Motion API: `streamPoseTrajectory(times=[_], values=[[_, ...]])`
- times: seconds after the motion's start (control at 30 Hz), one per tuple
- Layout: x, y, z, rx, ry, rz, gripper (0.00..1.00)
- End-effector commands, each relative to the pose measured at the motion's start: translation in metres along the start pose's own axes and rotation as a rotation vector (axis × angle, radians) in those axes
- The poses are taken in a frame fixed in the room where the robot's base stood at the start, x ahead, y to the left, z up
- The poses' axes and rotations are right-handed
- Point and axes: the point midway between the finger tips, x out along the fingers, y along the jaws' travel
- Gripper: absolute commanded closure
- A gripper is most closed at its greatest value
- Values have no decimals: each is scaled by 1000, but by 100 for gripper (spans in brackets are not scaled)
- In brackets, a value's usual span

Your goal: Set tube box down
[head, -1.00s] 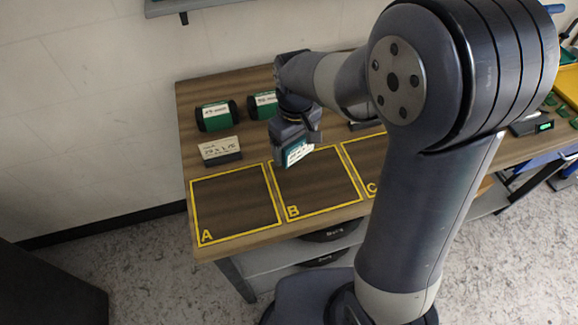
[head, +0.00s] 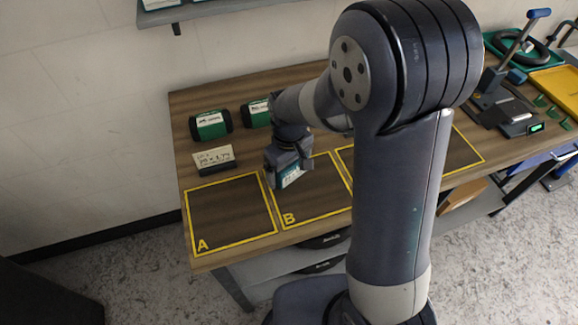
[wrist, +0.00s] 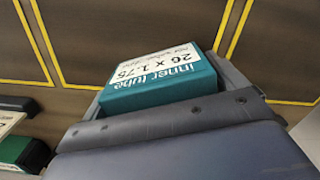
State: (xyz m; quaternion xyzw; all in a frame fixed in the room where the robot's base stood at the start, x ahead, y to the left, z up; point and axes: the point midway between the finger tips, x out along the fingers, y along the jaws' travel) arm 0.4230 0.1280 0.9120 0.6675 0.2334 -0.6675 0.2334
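The tube box (wrist: 165,75) is teal with a white label reading "inner tube 26 x 1.75" in the wrist view. My gripper (head: 289,170) is shut on it, with a grey finger on each side. In the head view a small part of the box (head: 291,178) shows below the gripper, at the upper left of the yellow-outlined square B (head: 318,203). It looks held above the table; the exact gap beneath it cannot be told. Square A (head: 230,214), to the left, is empty.
My arm hides part of the squares further right. Tools and a yellow tray (head: 556,85) lie at the far right.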

Motion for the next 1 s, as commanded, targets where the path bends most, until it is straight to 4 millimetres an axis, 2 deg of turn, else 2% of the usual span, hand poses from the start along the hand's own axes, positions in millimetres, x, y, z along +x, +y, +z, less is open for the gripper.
streamPoseTrajectory(times=[0.1, 0.3, 0.47, 0.8, 1.0], values=[[0, 0, 0, 0, 0, 0, 0], [-1, 0, 0, 0, 0, 0, 0], [-12, 0, -1, 0, 3, 1, 0], [-83, 0, -1, 0, 6, 2, 0], [-113, 0, -1, 0, 3, 1, 0]])
